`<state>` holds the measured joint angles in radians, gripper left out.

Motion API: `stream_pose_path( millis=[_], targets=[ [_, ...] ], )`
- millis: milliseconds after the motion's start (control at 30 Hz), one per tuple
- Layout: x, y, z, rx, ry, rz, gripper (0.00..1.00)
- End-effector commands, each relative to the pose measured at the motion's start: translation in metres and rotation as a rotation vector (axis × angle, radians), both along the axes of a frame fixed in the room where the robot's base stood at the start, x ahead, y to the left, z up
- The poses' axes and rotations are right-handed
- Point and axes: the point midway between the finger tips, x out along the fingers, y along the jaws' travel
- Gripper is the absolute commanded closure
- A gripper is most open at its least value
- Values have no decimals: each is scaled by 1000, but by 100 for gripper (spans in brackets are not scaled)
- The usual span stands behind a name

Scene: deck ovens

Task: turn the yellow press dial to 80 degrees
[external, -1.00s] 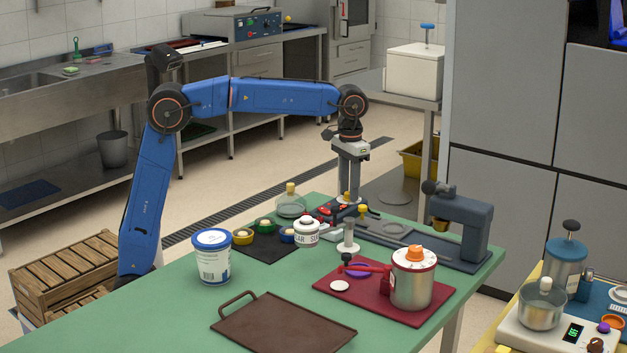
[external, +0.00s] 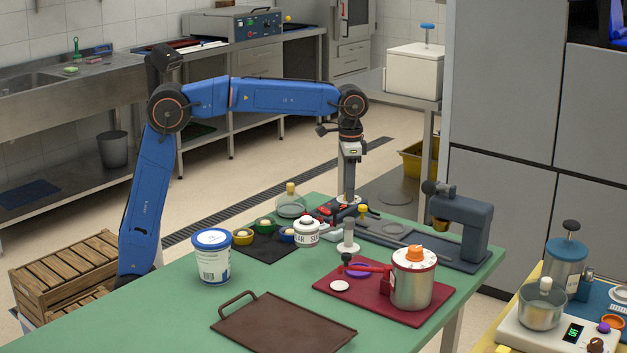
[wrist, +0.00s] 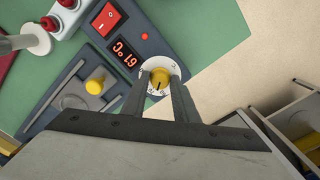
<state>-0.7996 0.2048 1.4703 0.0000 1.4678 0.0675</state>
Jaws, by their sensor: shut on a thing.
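The yellow press dial (wrist: 159,77) sits at the corner of a dark control box (wrist: 150,45), with a white scale ring marked in small figures. A dark pointer line shows on its yellow face. My gripper (wrist: 160,92) reaches down over the box with one finger on each side of the dial, shut on it. A red digital display (wrist: 124,54) beside the dial is lit; it is turned in the picture and I cannot read it surely. In the external view my gripper (external: 346,198) points straight down at the box and largely hides the dial.
A second yellow knob (wrist: 95,85) stands on the grey press plate. A red rocker switch (wrist: 106,18) is on the box. The grey press arm (external: 465,222) rises to the right. A white sugar jar (external: 306,235) and a small white-topped post (external: 348,238) stand close by.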

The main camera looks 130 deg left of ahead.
Motion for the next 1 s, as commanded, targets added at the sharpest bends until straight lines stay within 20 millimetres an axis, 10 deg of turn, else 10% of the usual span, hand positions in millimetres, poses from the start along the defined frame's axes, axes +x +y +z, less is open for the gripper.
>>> stream_pose_path(
  millis=[1000],
  targets=[
    [1, 0, 1, 4, -3, -854, 96]
  ],
)
